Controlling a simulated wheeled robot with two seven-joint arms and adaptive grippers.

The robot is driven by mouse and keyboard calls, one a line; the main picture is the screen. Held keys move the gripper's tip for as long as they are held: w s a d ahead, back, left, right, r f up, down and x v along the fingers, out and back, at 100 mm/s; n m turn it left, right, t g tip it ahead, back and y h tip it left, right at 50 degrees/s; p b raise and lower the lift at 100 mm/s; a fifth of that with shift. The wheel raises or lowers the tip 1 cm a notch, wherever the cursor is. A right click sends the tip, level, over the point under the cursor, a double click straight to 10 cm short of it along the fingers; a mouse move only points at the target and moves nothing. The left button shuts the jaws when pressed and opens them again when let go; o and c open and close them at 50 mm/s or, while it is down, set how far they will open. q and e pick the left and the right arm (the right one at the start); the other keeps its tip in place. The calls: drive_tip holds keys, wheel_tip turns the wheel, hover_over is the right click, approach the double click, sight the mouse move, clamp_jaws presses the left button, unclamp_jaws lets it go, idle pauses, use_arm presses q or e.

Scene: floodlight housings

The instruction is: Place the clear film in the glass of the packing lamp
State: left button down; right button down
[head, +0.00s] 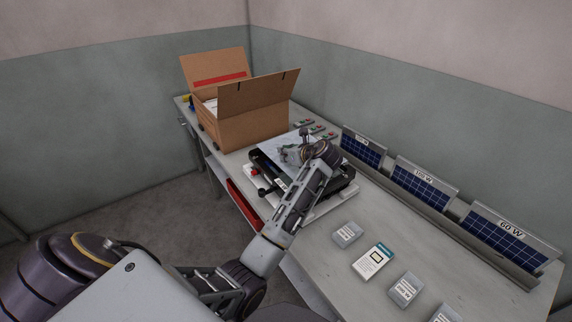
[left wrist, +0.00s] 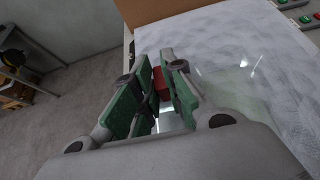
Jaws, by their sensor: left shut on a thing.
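The packing lamp (head: 262,167) is a dark flat housing on the bench in front of the cardboard box. My left gripper (head: 286,155) is over it, partly hidden by its own wrist. A pale, see-through sheet, the clear film (head: 272,143), spreads at the gripper over the lamp. In the left wrist view the film (left wrist: 225,50) fills the right side, with streaks and glare. The green-padded fingers (left wrist: 160,88) are closed at its left edge. A small red part shows beyond the fingers. I cannot tell whether the film touches the glass. My right gripper is out of view.
An open cardboard box (head: 232,130) stands behind the lamp. Several solar panels (head: 424,184) lean in a rack along the wall. Small labelled packs (head: 347,234) and a white-and-teal card (head: 373,260) lie at the near right. Small parts with red and green buttons (head: 318,129) lie right of the box.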

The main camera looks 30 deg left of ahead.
sight(286, 164)
use_arm(q)
wheel_tip(286, 164, down, 4)
drive_tip(key=shift+r, duration=0.1)
drive_tip(key=shift+f+b, duration=0.3)
drive_tip(key=shift+f, duration=0.3)
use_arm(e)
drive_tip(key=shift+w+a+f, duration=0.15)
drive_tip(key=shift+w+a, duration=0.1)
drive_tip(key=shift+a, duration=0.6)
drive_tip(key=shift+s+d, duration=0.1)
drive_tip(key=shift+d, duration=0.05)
use_arm(q)
drive_tip(key=shift+f, duration=0.1)
drive_tip(key=c, duration=1.5)
unclamp_jaws()
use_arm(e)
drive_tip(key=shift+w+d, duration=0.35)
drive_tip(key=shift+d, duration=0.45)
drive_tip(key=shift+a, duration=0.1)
